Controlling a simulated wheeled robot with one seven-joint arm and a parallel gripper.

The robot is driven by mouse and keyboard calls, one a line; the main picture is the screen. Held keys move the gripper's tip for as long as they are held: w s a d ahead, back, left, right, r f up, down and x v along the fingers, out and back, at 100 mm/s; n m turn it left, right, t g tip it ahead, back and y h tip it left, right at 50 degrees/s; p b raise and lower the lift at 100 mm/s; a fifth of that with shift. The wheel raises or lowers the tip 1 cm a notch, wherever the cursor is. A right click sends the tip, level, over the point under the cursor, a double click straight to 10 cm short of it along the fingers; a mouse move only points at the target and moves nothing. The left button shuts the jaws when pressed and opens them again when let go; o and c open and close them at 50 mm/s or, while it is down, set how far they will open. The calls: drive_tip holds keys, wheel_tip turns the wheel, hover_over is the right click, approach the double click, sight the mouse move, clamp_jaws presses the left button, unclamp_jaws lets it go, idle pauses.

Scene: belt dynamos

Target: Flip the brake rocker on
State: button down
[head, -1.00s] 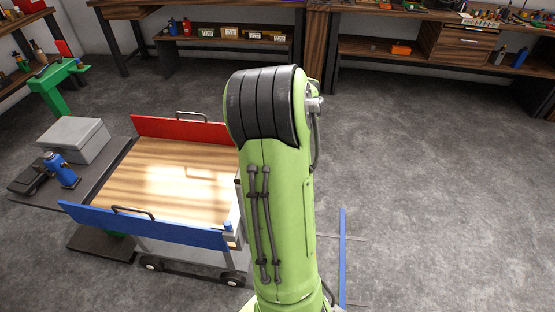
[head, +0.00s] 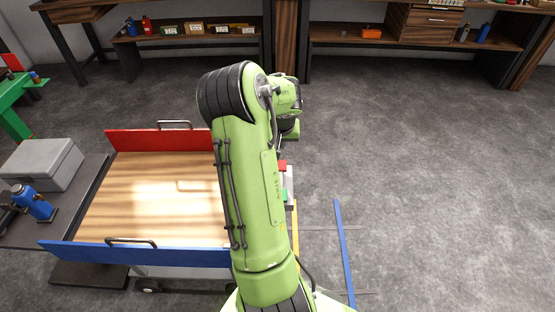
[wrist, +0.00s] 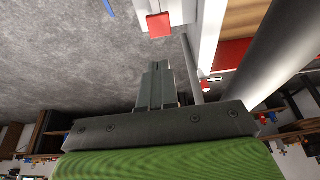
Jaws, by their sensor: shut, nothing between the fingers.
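My gripper (wrist: 157,68) is shut and empty in the wrist view, its two fingers side by side. In that view a red block (wrist: 160,24) sits on a pale grey box beyond the fingertips, apart from them. In the head view a red piece (head: 283,164) and a green piece (head: 284,195) show on a pale unit at the cart's right end, partly behind my arm. I cannot tell which of these is the brake rocker or how it is set. My gripper is hidden in the head view.
The cart has a wooden deck (head: 150,195), a red side board (head: 160,140) and a blue side board (head: 135,254). A side table (head: 75,210) with a grey box (head: 42,165) stands at left.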

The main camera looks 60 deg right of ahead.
sight(280, 164)
drive_tip(key=b+x, duration=0.1)
drive_tip(key=x, duration=0.8)
drive_tip(key=b+x, duration=0.1)
drive_tip(key=x, duration=0.4)
drive_tip(key=shift+s+a+f+b, duration=0.1)
drive_tip(key=shift+a+f+b, duration=0.1)
drive_tip(key=shift+a+b, duration=0.15)
